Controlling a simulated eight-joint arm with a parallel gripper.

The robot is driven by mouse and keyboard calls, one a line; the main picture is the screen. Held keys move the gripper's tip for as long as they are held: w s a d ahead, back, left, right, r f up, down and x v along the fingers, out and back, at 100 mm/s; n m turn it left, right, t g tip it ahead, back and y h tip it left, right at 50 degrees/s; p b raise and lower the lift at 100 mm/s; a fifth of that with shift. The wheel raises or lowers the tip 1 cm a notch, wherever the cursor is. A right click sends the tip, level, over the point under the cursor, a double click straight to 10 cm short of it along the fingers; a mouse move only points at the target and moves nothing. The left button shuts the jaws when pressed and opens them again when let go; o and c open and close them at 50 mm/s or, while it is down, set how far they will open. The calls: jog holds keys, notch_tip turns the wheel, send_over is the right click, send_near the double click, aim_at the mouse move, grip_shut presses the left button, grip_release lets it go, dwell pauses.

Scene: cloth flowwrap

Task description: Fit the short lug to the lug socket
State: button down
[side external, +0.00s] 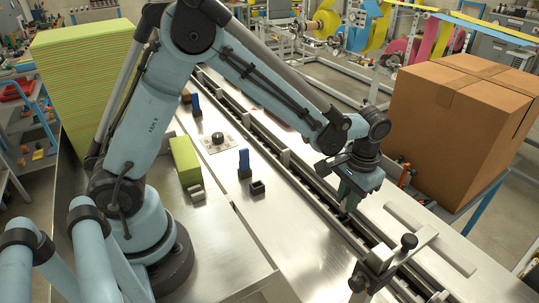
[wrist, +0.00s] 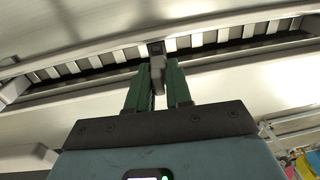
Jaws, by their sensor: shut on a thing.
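My gripper (side external: 347,203) is over the long slotted conveyor track in the side view, its fingers pointing down. In the wrist view my gripper (wrist: 158,68) has its two green fingers close together on a small grey piece, which looks like the short lug (wrist: 156,78). The lug stands out past the fingertips towards the track. Just beyond its end is a dark square opening in the track, which looks like the lug socket (wrist: 156,47). I cannot tell whether lug and socket touch. In the side view the fingers hide the lug and the track hides the socket.
A blue upright piece (side external: 244,162) and a small dark open block (side external: 257,187) stand on the steel table, left of the track. A clamp post (side external: 382,262) stands in front; a large carton (side external: 460,105) is right.

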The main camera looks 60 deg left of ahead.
jog(key=shift+f, duration=1.5)
dwell(0.5)
jog(key=c, duration=1)
grip_release()
jog(key=shift+o, duration=0.2)
jog(key=r, duration=1.2)
jog(key=shift+s+d+r, duration=0.15)
jog(key=shift+d+r, duration=0.05)
jog(key=shift+d, duration=0.1)
jog(key=s+a+r+t, duration=0.2)
jog(key=s+a+t, duration=0.5)
jog(key=s+a, duration=0.2)
jog(key=s, duration=0.2)
jog(key=shift+s+a+r+h, duration=0.4)
